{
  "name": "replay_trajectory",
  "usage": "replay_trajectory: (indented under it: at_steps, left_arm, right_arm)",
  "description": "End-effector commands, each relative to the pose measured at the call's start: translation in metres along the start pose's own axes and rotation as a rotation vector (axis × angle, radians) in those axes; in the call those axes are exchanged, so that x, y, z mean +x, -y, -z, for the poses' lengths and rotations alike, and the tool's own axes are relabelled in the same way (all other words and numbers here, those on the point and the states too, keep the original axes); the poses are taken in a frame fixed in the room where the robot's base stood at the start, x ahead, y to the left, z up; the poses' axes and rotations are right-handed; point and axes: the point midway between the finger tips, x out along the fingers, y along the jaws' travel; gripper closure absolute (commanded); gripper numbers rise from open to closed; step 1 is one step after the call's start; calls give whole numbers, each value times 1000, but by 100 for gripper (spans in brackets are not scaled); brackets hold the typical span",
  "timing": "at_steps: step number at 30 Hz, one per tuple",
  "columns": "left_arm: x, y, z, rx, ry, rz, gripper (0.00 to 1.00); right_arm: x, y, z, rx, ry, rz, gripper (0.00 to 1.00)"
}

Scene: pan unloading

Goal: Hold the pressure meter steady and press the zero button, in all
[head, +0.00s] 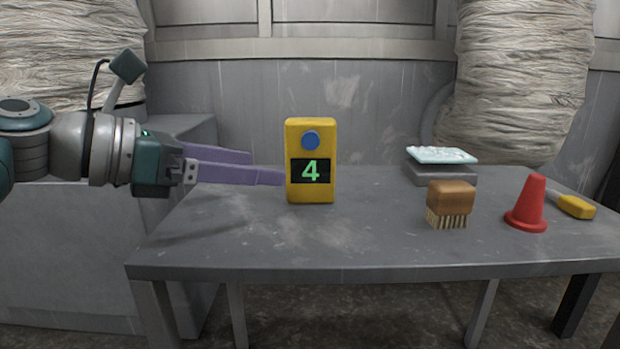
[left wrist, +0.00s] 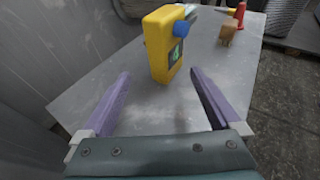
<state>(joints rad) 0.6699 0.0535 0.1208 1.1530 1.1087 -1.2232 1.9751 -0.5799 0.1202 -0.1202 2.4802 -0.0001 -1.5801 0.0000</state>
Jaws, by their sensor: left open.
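My right gripper does not show.
The table is clear in front of the meter.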

Motion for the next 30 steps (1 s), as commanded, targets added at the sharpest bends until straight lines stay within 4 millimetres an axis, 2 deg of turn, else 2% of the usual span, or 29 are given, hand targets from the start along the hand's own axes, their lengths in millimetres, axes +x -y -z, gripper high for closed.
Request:
replay_trajectory:
  at_steps: [1, 11, 14, 19, 30]
  left_arm:
    - [9, 0, 7, 2, 1, 1, 4]
    - [51, 1, 8, 6, 0, 0, 4]
    - [64, 1, 2, 2, -2, 2, 4]
    - [80, 1, 3, 4, -3, 1, 4]
    - [87, 1, 1, 5, -3, 0, 4]
  right_arm:
    - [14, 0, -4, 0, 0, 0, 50]
    - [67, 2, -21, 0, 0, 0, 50]
    - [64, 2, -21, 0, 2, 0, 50]
    - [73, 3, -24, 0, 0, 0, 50]
    - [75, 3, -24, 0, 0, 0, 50]
